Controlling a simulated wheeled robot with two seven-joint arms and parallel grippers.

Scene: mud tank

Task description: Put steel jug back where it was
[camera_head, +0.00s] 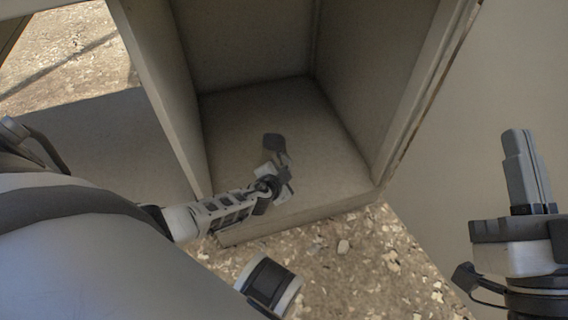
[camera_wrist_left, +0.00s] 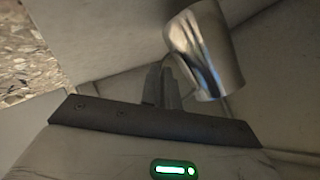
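The steel jug (camera_wrist_left: 207,50) is shiny and cylindrical. In the left wrist view it lies at a tilt in the picture, just right of the fingers of my left gripper (camera_wrist_left: 162,88). Those fingers are close together, and whether they clasp the jug's handle or only sit beside it is hidden. In the head view my left gripper (camera_head: 275,178) is inside an open compartment, low over its floor near the front. A small dark rounded shape (camera_head: 274,143) shows just beyond it, too unclear to name. My right gripper (camera_head: 527,172) points up at the right, fingers together and empty.
The open compartment (camera_head: 335,140) has a bare floor and tall side walls, with a front edge close to my left arm. A grey flat surface (camera_head: 105,140) lies left of it. Gravelly ground (camera_head: 350,260) shows in front. A plain wall or panel is at the right.

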